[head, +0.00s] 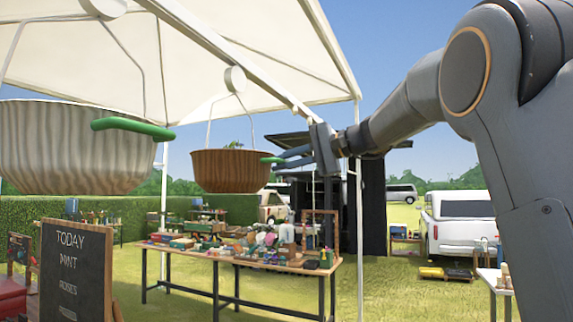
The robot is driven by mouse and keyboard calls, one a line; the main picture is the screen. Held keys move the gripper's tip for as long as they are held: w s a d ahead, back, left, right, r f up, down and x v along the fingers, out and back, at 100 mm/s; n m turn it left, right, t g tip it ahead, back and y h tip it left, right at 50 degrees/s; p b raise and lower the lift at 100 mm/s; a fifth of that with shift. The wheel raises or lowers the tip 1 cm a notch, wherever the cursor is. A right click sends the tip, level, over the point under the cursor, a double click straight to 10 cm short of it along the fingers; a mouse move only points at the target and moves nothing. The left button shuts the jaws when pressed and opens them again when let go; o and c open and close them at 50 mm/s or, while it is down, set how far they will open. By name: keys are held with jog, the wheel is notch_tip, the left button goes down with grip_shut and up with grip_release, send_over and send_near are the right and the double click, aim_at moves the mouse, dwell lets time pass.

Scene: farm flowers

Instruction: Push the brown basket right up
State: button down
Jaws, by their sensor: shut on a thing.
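The brown basket (228,172) hangs upright in the head view, left of the middle, on thin wires from a white round hanger (235,79) under the canopy. A small green handle (267,160) sticks out from the right side of its rim. My gripper (283,158) reaches in from the right at rim height, shut on this green handle. The fingers cover part of the handle. Some green shows above the basket's rim; its inside is hidden.
A larger pale basket (75,150) with a green handle hangs at the left. Below stands a long table (235,262) covered with many small goods. A chalkboard (75,270) stands front left. A canopy pole (359,220) rises just right of my gripper. Open grass lies front right.

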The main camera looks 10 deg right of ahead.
jog(key=shift+s+r, duration=0.1)
jog(key=shift+r, duration=0.35)
jog(key=c, duration=2.1)
grip_release()
jog(key=shift+f, duration=0.1)
jog(key=b+v, duration=0.3)
jog(key=v, duration=0.4)
jog(key=shift+d, duration=0.35)
jog(key=shift+s, duration=0.15)
